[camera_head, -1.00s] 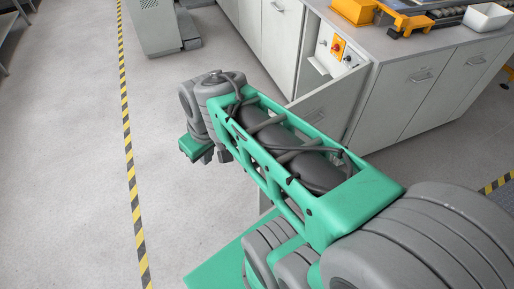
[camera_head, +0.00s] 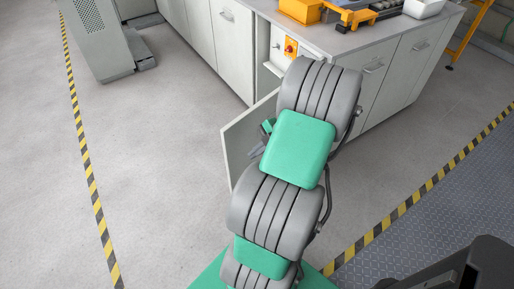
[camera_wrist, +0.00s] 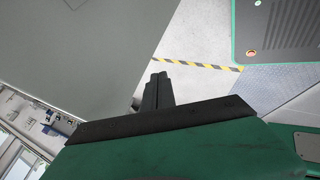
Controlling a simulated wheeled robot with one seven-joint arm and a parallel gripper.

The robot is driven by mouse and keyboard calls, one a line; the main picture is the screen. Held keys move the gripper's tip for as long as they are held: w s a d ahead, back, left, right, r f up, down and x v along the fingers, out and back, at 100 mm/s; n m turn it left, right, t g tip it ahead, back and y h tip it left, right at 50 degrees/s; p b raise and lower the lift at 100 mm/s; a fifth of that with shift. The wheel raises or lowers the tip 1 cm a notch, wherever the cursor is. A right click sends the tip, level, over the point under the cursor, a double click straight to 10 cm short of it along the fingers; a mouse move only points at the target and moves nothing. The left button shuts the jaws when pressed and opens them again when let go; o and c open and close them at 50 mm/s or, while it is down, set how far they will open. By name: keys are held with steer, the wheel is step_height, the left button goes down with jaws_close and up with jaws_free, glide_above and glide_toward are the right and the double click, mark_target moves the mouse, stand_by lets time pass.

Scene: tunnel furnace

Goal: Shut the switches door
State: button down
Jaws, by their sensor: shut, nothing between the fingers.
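The switches door (camera_head: 238,143) is a light grey panel standing open from the cabinet, its free edge out over the floor. My gripper (camera_head: 256,152) is partly hidden by my arm, at the door's side that faces the robot. In the wrist view, my gripper (camera_wrist: 157,80) is shut and empty. A large grey panel, apparently the door (camera_wrist: 85,55), fills the upper left there, close to the fingers. I cannot tell whether they touch.
A grey counter (camera_head: 365,38) carries yellow equipment and a white bin (camera_head: 423,7). A grey machine (camera_head: 98,38) stands at the back left. The floor left of the door is clear, with a striped line (camera_head: 88,170). Dark metal flooring (camera_head: 420,235) lies at the right.

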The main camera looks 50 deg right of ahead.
mark_target(230, 160)
steer(key=w+f, duration=0.1)
steer(key=w, duration=0.1)
steer(key=w+a+f, duration=0.1)
steer(key=w+f, duration=0.1)
steer(key=w+a+f+p, duration=0.1)
steer(key=w, duration=0.1)
steer(key=shift+w+f, duration=0.15)
steer(key=shift+w, duration=0.15)
